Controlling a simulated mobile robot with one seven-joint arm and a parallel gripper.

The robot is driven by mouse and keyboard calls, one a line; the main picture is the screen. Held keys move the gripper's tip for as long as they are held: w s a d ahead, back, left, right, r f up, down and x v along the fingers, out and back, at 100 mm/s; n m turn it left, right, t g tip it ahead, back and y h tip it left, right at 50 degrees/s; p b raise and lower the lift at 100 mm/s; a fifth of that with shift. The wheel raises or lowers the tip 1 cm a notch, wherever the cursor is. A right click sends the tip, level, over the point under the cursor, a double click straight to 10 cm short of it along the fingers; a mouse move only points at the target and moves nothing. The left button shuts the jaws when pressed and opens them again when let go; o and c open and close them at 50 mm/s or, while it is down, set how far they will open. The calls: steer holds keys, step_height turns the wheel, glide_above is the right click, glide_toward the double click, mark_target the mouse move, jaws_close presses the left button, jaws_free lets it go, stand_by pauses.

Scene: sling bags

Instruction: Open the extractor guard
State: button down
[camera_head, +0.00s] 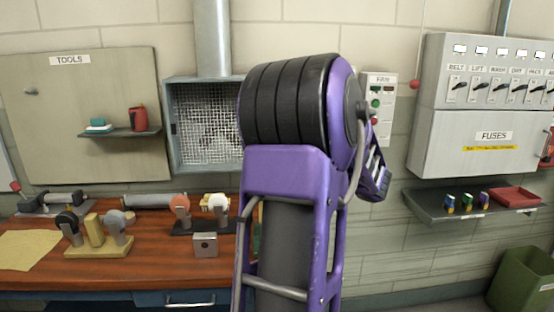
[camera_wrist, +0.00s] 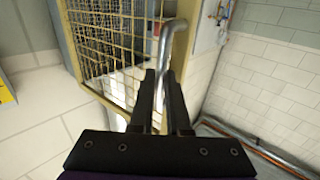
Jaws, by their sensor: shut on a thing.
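The extractor (camera_head: 168,125) is a grey wall housing with a wire mesh front, under a vertical duct; my purple arm hides its right side in the head view. In the wrist view a wire mesh guard in a yellowish frame (camera_wrist: 118,92) fills the upper middle. A bent metal handle (camera_wrist: 172,38) stands at the frame's right edge. My gripper (camera_wrist: 164,84) is shut on this handle, which passes between its two dark fingers. I cannot tell how far the guard stands from the housing.
A wooden bench (camera_head: 130,262) with grinding stands and a small metal block (camera_head: 205,244) is below the extractor. A control box (camera_head: 384,92) is right of my arm. A fuse cabinet (camera_head: 470,150) and a shelf (camera_head: 440,208) with a red tray are farther right.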

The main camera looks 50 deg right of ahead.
steer(key=shift+w+d+r, duration=0.1)
steer(key=shift+r, duration=0.15)
steer(key=c, duration=1.2)
jaws_free()
steer(key=shift+w+f, duration=0.1)
steer(key=shift+o, duration=0.2)
steer(key=s+d+b, duration=0.1)
steer(key=s, duration=1.6)
steer(key=shift+s, duration=0.25)
steer(key=shift+d, duration=0.1)
